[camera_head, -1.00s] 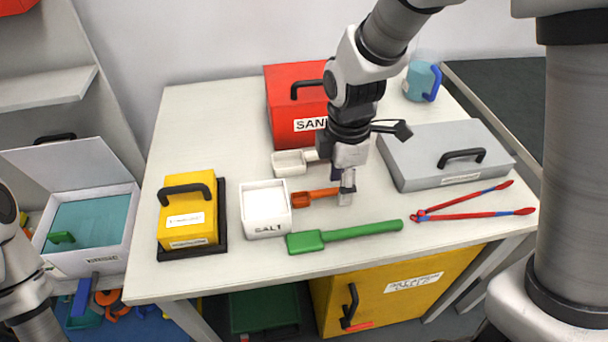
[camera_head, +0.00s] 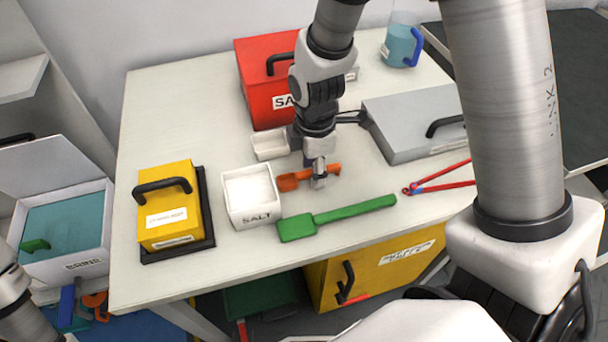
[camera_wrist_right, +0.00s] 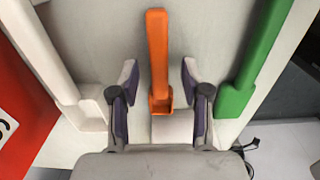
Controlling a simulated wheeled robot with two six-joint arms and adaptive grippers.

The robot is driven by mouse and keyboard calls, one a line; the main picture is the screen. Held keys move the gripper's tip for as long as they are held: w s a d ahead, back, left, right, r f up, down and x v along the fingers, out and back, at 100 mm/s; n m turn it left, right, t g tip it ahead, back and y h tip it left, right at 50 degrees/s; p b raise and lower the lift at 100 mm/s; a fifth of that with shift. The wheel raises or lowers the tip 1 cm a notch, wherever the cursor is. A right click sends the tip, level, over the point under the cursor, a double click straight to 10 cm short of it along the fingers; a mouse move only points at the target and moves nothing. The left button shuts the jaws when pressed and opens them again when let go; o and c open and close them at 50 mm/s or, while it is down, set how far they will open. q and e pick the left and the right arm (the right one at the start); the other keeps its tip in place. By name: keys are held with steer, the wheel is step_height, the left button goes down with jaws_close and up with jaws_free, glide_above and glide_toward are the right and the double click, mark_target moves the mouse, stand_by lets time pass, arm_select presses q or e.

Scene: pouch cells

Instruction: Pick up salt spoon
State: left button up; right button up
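A small orange spoon (camera_head: 288,182) lies on the white table just right of the white box marked SALT (camera_head: 251,196). No label shows on the spoon. My right gripper (camera_head: 319,183) points down over its handle and hides part of it in the head view. In the right wrist view the orange spoon (camera_wrist_right: 158,55) runs between the two spread fingers of the right gripper (camera_wrist_right: 160,78), with a gap on each side. The right gripper is open and empty. My left arm shows only in part at the lower left; its gripper is out of view.
A green spoon (camera_head: 340,217) lies in front, and a white scoop (camera_head: 270,145) lies behind. A yellow box (camera_head: 170,222), a red box (camera_head: 262,98), a grey case (camera_head: 405,135), red-and-blue tongs (camera_head: 440,182) and a blue mug (camera_head: 400,48) stand or lie around.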

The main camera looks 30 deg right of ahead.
jaws_close()
